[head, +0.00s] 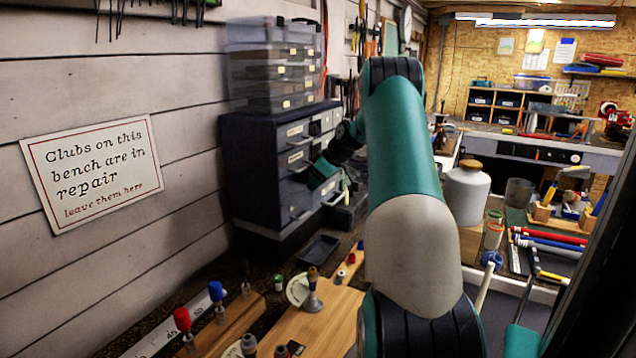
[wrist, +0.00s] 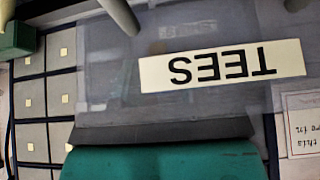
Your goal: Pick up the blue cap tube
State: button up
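The wrist view shows a clear drawer labelled TEES (wrist: 222,66), upside down, and no blue-capped tube.
The dark drawer cabinet (head: 262,170) with clear drawers above stands against the wall. A wooden board (head: 318,325) holds a brown-topped fitting (head: 312,290). A black tray (head: 318,248) lies behind. Several small capped items stand near the front edge. Blue and red shafts lie at right.

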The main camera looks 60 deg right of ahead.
jog(key=c, duration=0.7)
